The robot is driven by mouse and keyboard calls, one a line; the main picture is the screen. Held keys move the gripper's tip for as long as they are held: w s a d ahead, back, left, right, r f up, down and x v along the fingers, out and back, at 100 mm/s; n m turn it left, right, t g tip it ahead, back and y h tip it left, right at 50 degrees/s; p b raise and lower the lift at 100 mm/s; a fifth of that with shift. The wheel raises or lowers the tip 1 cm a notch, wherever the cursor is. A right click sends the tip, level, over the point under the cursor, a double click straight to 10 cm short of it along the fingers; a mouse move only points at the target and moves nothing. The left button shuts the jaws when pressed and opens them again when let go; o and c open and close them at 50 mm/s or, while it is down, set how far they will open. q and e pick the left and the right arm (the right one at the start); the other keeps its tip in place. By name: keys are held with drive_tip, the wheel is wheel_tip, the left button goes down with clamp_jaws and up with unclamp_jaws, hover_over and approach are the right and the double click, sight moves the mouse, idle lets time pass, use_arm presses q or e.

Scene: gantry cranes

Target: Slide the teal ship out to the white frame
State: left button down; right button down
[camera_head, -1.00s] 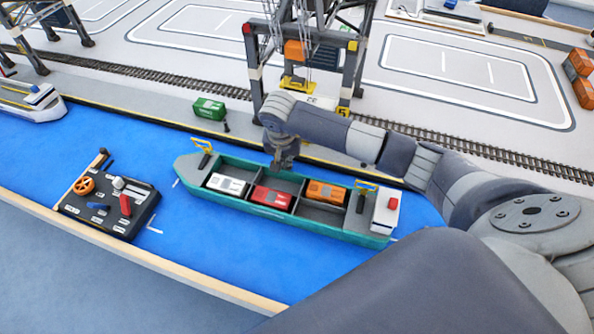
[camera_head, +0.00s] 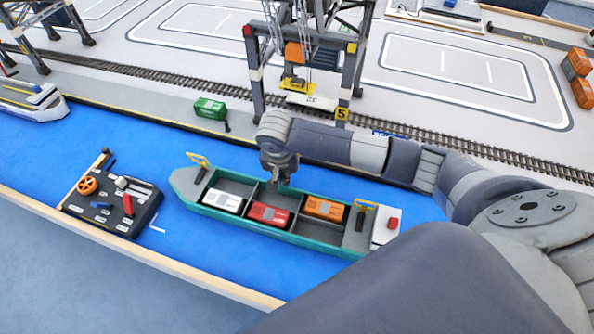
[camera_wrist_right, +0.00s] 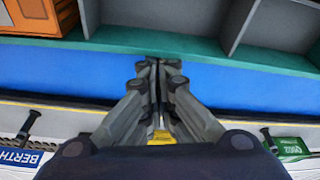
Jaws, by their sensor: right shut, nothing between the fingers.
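The teal ship (camera_head: 258,231) floats on the blue water, carrying a white container (camera_head: 222,201), a red container (camera_head: 269,214) and an orange container (camera_head: 326,208). My right gripper (camera_head: 280,183) is shut and empty at the ship's quay-side edge, near its middle. In the right wrist view its closed fingertips (camera_wrist_right: 154,63) meet the teal hull wall (camera_wrist_right: 200,53); whether they press on it I cannot tell. A white corner mark of the frame (camera_head: 157,229) shows on the water left of the ship; the rest of the frame seems hidden. My left gripper is out of view.
A dark control panel (camera_head: 108,207) stands left of the ship. A gantry crane (camera_head: 355,65) stands behind on the quay, with a green container (camera_head: 209,108) beside it. Another ship (camera_head: 35,102) lies far left. A pale ledge (camera_head: 190,264) borders the water in front.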

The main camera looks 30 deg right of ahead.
sight(282, 199)
drive_tip(key=shift+s+a+p, duration=0.3)
drive_tip(key=shift+s+a, duration=0.6)
drive_tip(key=shift+s, duration=0.3)
drive_tip(key=shift+s+a+p, duration=0.25)
drive_tip(key=shift+s+a, duration=0.65)
drive_tip(key=shift+s, duration=0.3)
drive_tip(key=shift+d, duration=0.1)
drive_tip(key=shift+w+d+r+b, duration=0.2)
drive_tip(key=shift+w+d+b, duration=0.15)
drive_tip(key=shift+w, duration=0.2)
drive_tip(key=w+d+p+v, duration=0.1)
drive_tip(key=w+p+v, duration=0.1)
drive_tip(key=p+v, duration=0.3)
drive_tip(key=v, duration=0.5)
drive_tip(key=shift+d+r+p, duration=0.2)
drive_tip(key=shift+p, duration=0.1)
drive_tip(key=shift+s, duration=0.1)
